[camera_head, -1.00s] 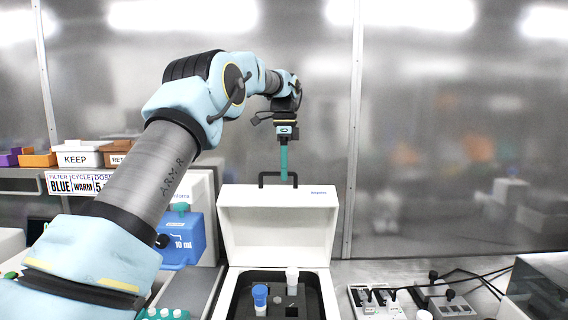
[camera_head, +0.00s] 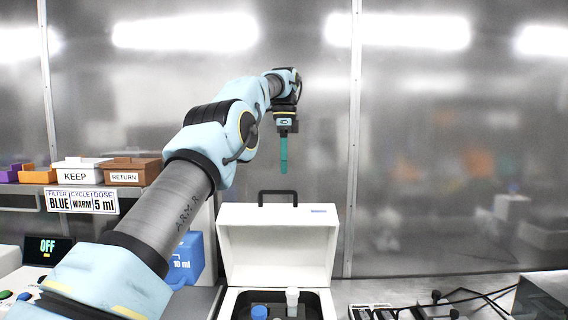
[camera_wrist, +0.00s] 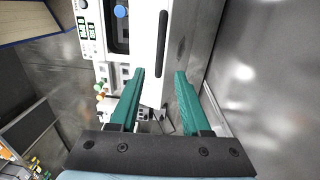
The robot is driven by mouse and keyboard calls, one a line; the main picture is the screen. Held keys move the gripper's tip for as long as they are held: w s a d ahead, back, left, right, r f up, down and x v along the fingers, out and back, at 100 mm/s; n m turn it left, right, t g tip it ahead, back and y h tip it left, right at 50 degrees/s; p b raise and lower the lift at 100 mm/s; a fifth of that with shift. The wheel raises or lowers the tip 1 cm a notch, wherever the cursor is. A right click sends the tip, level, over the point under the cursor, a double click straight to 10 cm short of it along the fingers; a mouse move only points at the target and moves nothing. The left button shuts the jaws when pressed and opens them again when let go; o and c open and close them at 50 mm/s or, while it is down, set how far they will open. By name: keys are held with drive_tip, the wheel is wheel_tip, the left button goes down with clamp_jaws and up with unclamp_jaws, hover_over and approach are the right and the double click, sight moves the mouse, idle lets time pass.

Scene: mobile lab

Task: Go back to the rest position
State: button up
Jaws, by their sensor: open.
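My gripper (camera_head: 284,170) hangs fingers down above the open lid of the white case, with clear air between. In the wrist view my gripper (camera_wrist: 157,72) shows two green fingers standing apart with nothing between them. The white case (camera_head: 226,303) has its lid (camera_head: 278,243) raised, with a black handle (camera_head: 278,193) on top. A blue-capped vial (camera_head: 260,312) and a white-capped vial (camera_head: 292,300) stand in its dark insert. The lower part of the case is cut off by the picture edge.
A white KEEP bin (camera_head: 78,172) and a brown RETURN bin (camera_head: 131,171) stand on a shelf at left. A blue 10 ml box (camera_head: 187,258) is partly behind my arm. A display (camera_head: 48,251) reads OFF. Cables (camera_head: 465,297) lie at right. A metal wall (camera_head: 430,150) stands behind.

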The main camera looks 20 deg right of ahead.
drive_tip(key=w+a+f+n, duration=0.1)
drive_tip(key=a+n, duration=0.1)
drive_tip(key=a, duration=0.1)
drive_tip(key=w+a+f+n, duration=0.1)
drive_tip(key=a+f+n, duration=0.1)
drive_tip(key=a, duration=0.1)
drive_tip(key=w+a+f+n+t, duration=0.1)
drive_tip(key=a, duration=0.2)
drive_tip(key=shift+w+a+f+n, duration=0.2)
drive_tip(key=shift+w+a+n, duration=0.1)
drive_tip(key=shift+a+n, duration=0.1)
drive_tip(key=s+a+f+n+t, duration=0.1)
drive_tip(key=s+a+f+n, duration=0.3)
drive_tip(key=a, duration=0.4)
drive_tip(key=s+a+f+n, duration=0.4)
drive_tip(key=a, duration=0.4)
drive_tip(key=s+a+f+n+t, duration=0.1)
drive_tip(key=s+a+f+n, duration=0.25)
drive_tip(key=a, duration=0.35)
drive_tip(key=s+a+f+n, duration=0.5)
drive_tip(key=s+a, duration=0.2)
drive_tip(key=s, duration=0.4)
wheel_tip(320, 180, down, 7)
drive_tip(key=s+b, duration=0.1)
drive_tip(key=b, duration=0.4)
drive_tip(key=shift+s+r+g+h, duration=0.15)
drive_tip(key=shift+s+g+h, duration=0.15)
drive_tip(key=shift+m, duration=0.25)
